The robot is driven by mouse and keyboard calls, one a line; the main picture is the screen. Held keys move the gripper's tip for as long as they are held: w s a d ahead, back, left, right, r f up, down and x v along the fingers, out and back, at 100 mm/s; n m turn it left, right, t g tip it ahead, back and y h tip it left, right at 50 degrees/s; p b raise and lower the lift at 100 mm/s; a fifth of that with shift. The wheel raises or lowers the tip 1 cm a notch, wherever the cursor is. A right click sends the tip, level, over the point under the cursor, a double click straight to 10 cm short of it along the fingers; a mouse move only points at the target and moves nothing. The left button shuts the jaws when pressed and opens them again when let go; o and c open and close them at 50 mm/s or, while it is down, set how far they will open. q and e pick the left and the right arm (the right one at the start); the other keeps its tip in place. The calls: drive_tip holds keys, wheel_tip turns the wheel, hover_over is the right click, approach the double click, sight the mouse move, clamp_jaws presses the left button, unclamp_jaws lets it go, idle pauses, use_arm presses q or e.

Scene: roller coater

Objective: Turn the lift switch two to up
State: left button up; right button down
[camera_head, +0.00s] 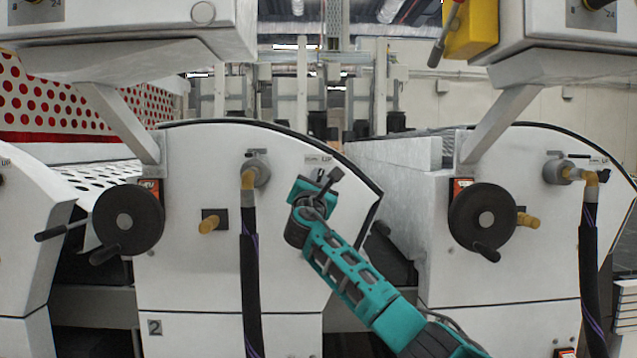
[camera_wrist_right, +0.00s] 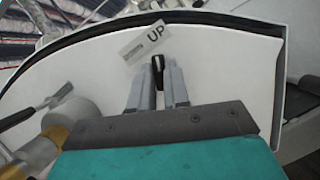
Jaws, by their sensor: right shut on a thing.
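The lift switch of unit two is a small black knob (camera_wrist_right: 158,68) on the white side panel, below a label reading UP (camera_wrist_right: 148,42). My right gripper (camera_wrist_right: 159,82) is shut on the knob, with a grey finger on each side of it. The knob stands roughly upright in the right wrist view, and its lower part is hidden between the fingers. In the head view the right gripper (camera_head: 327,178) reaches the panel just below the UP label (camera_head: 320,160) and covers most of the switch. My left gripper is not in view.
A black handwheel (camera_head: 128,220) and yellow handle (camera_head: 209,225) are farther left. A similar unit with another handwheel (camera_head: 491,217) stands right.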

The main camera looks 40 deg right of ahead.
drive_tip(key=shift+m+g, duration=0.4)
drive_tip(key=shift+m, duration=0.4)
drive_tip(key=c, duration=1.1)
unclamp_jaws()
drive_tip(key=shift+a, duration=0.1)
drive_tip(key=b+v, duration=0.1)
drive_tip(key=v, duration=1.1)
drive_tip(key=shift+s+a+f, duration=0.2)
drive_tip(key=shift+a+f, duration=0.1)
